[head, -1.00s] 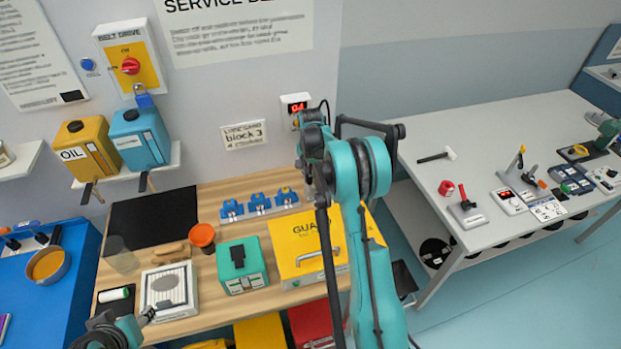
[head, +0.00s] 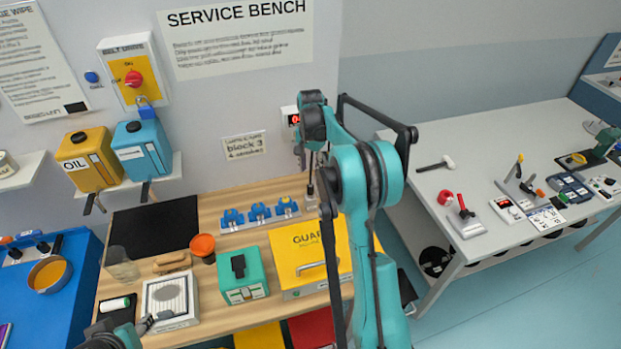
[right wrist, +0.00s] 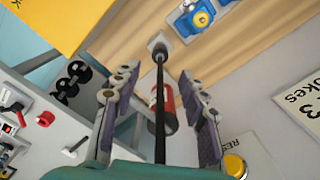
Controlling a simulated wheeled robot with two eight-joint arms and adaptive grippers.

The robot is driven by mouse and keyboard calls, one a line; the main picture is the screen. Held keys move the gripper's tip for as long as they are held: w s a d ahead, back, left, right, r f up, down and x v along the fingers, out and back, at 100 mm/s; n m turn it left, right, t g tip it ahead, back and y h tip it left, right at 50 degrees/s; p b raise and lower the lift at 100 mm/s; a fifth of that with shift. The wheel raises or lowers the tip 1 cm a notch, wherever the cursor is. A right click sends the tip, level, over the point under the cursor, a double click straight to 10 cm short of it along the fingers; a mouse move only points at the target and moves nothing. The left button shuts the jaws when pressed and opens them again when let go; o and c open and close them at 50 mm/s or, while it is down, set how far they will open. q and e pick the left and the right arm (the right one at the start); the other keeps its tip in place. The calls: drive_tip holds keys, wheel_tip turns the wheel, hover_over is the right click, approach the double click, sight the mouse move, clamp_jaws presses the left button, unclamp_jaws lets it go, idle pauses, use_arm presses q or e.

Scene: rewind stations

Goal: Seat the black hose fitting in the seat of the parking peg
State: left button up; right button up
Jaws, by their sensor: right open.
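My right gripper (right wrist: 160,110) is open. In the right wrist view its two fingers stand on either side of a thin black rod (right wrist: 160,75), with gaps on both sides. The rod meets a small pale square base (right wrist: 157,40) at its far end. I take the rod and base for the parking peg; I cannot make out the black hose fitting separately from the dark rod. In the head view the rod (head: 310,187) shows below my right wrist, by the bench's back right corner. My left gripper (head: 147,324) is at the lower left, its fingers too small to judge.
Blue blocks (head: 259,212) stand left of the rod, and a yellow guard box (head: 300,262) stands in front. A green box (head: 241,273) and an orange cup (head: 202,246) are further left. A red cylinder (right wrist: 168,100) shows behind the rod.

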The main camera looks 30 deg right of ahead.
drive_tip(key=s+a+r+n+t, duration=0.3)
drive_tip(key=s+a+r+n, duration=0.2)
drive_tip(key=s+a+r, duration=0.7)
drive_tip(key=s+a+f+n+t, duration=0.1)
drive_tip(key=s+a+n, duration=0.3)
drive_tip(key=s, duration=0.4)
drive_tip(key=s+a+f+n+t, duration=0.2)
drive_tip(key=s+a+n+t, duration=0.1)
drive_tip(key=s, duration=0.5)
drive_tip(key=a+n, duration=0.1)
drive_tip(key=a, duration=0.1)
drive_tip(key=shift+s+a+n, duration=0.3)
drive_tip(key=shift+s, duration=0.1)
drive_tip(key=shift+f, duration=0.15)
wheel_tip(320, 180, down, 12)
drive_tip(key=b, duration=1.2)
drive_tip(key=shift+f, duration=0.1)
